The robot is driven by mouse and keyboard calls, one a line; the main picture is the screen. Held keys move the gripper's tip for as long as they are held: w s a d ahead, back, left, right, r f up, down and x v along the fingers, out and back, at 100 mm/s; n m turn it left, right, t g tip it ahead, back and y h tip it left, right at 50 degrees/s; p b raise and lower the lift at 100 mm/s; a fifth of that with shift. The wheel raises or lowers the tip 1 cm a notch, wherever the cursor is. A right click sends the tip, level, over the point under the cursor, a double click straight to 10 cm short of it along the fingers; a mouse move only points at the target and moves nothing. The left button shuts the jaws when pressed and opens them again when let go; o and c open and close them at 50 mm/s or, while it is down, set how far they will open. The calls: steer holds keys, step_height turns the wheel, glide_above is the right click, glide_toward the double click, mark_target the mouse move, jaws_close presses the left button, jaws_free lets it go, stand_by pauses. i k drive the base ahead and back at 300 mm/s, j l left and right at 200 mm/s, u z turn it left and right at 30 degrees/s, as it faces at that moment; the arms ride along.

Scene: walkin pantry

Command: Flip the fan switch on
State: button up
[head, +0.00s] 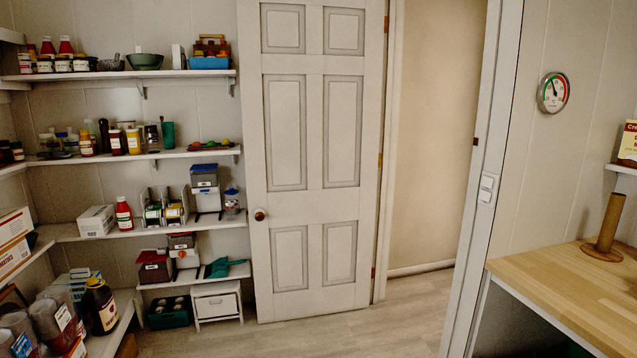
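A white switch plate (487,188) is mounted on the right post of the doorway, at about the height of the door knob's upper side. It seems to carry two rockers, one above the other. It is too small to tell which is the fan switch or what position either is in. No fan is in view. My gripper is not in view.
A white panelled door (312,160) stands open against shelves (200,228) of jars and boxes. The doorway (435,140) is clear. A wooden counter (570,295) with a paper towel stand (606,225) juts out at right. A round dial (553,93) hangs above. The floor (330,335) is bare.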

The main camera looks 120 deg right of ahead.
mark_target(487, 182)
steer(key=z, duration=5.3)
